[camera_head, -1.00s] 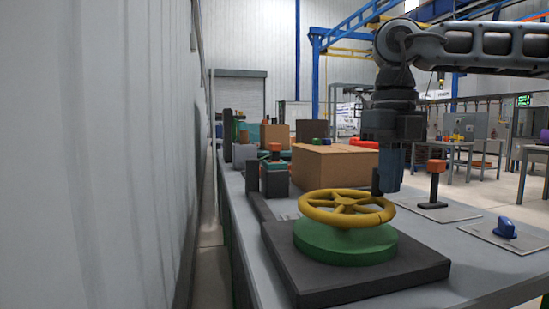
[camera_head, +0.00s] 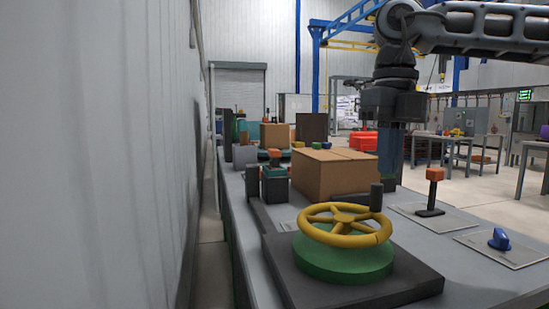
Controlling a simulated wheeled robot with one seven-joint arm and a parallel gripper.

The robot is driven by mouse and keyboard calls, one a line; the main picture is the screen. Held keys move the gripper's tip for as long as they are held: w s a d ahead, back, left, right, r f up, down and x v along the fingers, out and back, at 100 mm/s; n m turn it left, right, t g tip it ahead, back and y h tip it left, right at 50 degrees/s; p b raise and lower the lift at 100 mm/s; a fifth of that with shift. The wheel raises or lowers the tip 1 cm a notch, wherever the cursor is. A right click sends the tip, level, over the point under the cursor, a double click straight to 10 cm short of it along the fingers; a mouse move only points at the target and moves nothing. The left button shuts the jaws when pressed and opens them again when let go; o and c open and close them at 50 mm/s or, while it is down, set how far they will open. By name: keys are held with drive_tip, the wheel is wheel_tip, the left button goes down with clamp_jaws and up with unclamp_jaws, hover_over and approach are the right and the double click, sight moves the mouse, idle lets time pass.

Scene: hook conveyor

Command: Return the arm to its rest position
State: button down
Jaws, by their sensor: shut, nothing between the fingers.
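My arm comes in from the upper right, and my gripper (camera_head: 390,180) points down at its end. It is shut, holds nothing, and stands just right of the cardboard box. The fingertips are dark and hard to make out. A yellow handwheel (camera_head: 345,240) on a green round base (camera_head: 343,265) sits on a dark plate in front. Its upright dark knob (camera_head: 376,197) stands at the wheel's far right rim, below and nearer than the gripper. The gripper appears apart from the wheel.
The cardboard box (camera_head: 335,173) stands on the long grey bench (camera_head: 255,270). An orange-topped lever (camera_head: 434,190) and a blue knob (camera_head: 499,240) are mounted to the right. Several boxes and devices stand farther back. A pale wall (camera_head: 90,160) runs close along the left.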

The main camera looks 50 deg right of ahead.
sight(387, 218)
wheel_tip(387, 218, up, 3)
drive_tip(key=shift+s+d+r+h+p, duration=0.1)
drive_tip(key=shift+s+d+h+p, duration=0.05)
drive_tip(key=shift+h+p, duration=0.2)
wheel_tip(387, 218, down, 10)
drive_tip(key=b, duration=0.6)
drive_tip(key=shift+r, duration=0.25)
drive_tip(key=shift+s+a+r, duration=0.15)
drive_tip(key=shift+a+r, duration=0.1)
drive_tip(key=shift+a, duration=0.05)
drive_tip(key=shift+s+a, duration=0.1)
drive_tip(key=shift+a, duration=0.05)
